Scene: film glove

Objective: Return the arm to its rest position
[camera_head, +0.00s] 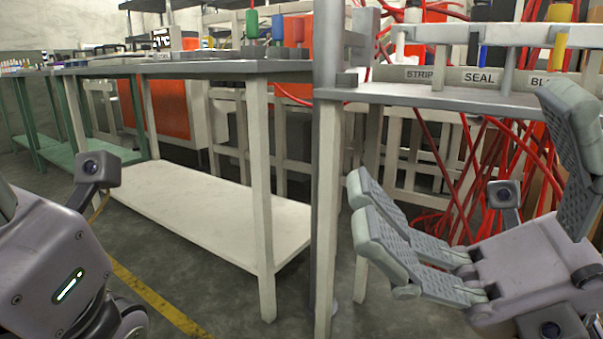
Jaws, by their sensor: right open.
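My right gripper (456,145) is at the lower right, its fingers spread wide. Two grey padded fingers are on the left and one is on the right, with nothing between them. It is in front of the right workbench (440,98), and the right finger overlaps the bench's right end in the picture. My left arm (60,262) comes in at the lower left, with its wrist housing and small camera showing. The left fingers are not visible, so their state cannot be told.
A long table (190,67) with a white lower shelf (215,215) stands left of centre. A grey post (326,170) stands between the benches. Red hoses (490,150) hang behind the right bench. Bare floor with a yellow line (155,297) lies in front.

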